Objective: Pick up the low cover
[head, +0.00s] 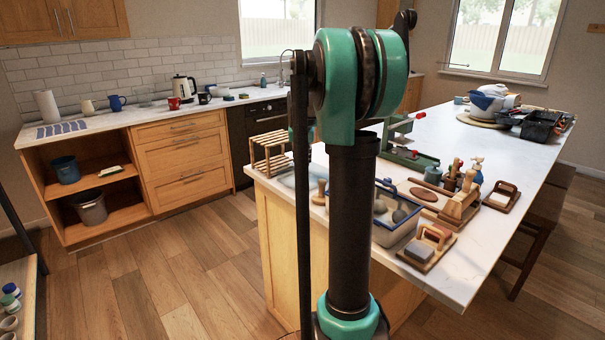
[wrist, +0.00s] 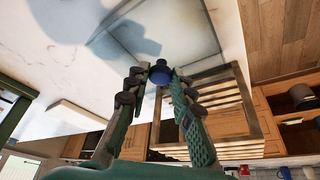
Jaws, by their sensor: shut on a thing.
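In the wrist view, my gripper (wrist: 157,82) has its two green fingers closed on either side of a dark blue knob (wrist: 158,69). The knob belongs to what looks like the low cover (wrist: 190,30), a pale, see-through, flat piece over the white counter. A blue-grey shadow falls across it. I cannot tell whether the cover rests on the counter or is raised. In the head view, my arm hides the gripper, and a pale bluish patch shows on the counter beside the arm.
A slatted wooden rack (head: 270,151) stands close by at the counter's corner; it also shows right of the fingers in the wrist view (wrist: 225,105). Right of my arm are a blue-rimmed tub (head: 396,232), wooden tools and a green press (head: 410,157). Bare counter lies farther right.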

